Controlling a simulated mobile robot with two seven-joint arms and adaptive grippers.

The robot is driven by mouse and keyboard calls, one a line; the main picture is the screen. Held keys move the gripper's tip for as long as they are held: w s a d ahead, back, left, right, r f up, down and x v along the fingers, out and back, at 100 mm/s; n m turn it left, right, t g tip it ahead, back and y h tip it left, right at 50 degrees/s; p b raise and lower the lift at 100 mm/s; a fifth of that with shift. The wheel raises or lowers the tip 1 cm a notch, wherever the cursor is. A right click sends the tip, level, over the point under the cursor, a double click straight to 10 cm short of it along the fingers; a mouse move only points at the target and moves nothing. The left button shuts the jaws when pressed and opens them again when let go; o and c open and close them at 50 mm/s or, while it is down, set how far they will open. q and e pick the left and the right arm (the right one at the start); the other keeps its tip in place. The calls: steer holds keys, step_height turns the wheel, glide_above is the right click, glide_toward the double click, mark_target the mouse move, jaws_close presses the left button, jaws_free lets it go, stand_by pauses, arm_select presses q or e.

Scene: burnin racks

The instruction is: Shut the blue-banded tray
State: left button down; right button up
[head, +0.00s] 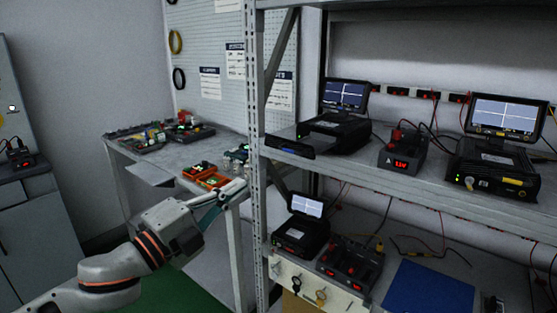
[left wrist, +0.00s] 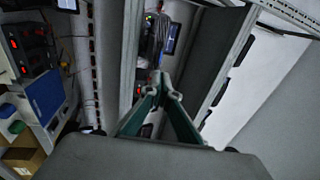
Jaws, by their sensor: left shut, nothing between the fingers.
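My left gripper (head: 238,187) reaches in from the left in the head view, its green fingers pointing right beside the rack's front upright. In the left wrist view its fingertips (left wrist: 162,80) meet, with nothing held. A flat dark unit with a bluish front edge (head: 291,148) lies at the left end of the rack's upper shelf, above and right of the gripper and apart from it. I cannot tell whether it is the blue-banded tray; no blue band shows clearly elsewhere. My right gripper is not in view.
A workbench (head: 172,172) with orange bins (head: 205,178) stands behind the gripper. The rack upright (head: 254,150) stands close to the fingertips. Shelves hold monitors, power units and cables; a blue mat (head: 428,288) lies on the lower shelf. A grey cabinet (head: 30,215) stands at left.

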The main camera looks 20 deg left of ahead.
mark_target(287, 151)
arm_select(q)
steer(key=x, duration=1.3)
steer(key=shift+d+p, duration=0.15)
steer(key=shift+p, duration=0.2)
steer(key=shift+w+d+r, duration=0.1)
steer(key=shift+w+d, duration=0.05)
steer(key=shift+w, duration=0.25)
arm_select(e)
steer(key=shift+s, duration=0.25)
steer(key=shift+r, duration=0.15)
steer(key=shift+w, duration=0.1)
